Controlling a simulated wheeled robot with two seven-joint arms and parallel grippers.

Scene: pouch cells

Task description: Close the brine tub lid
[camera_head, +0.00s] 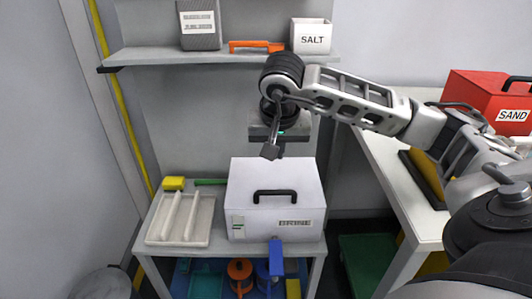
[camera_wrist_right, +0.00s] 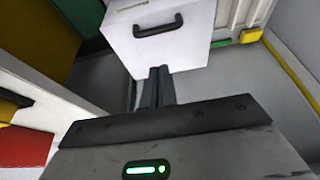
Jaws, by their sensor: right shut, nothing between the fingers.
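The brine tub (camera_head: 250,232) is a white box labelled BRINE, standing on the lower shelf in the head view. Its white lid (camera_head: 250,180) carries a black handle (camera_head: 275,194) and covers the top; I see no open gap, though a small one could be hidden. The lid also shows at the top of the right wrist view (camera_wrist_right: 180,45), with its handle (camera_wrist_right: 158,25). My right gripper (camera_head: 270,152) is shut and empty, above and behind the handle in the head view, apart from it. Its fingers show in the right wrist view (camera_wrist_right: 157,88) just below the lid's edge. My left gripper is out of view.
A divided beige tray (camera_head: 151,238), yellow sponge (camera_head: 174,183) and green item sit left of the tub. A blue piece (camera_head: 276,255) hangs at the shelf front. Above, a shelf (camera_head: 160,55) holds a SALT box (camera_head: 311,37). A red SAND box (camera_head: 475,95) stands right.

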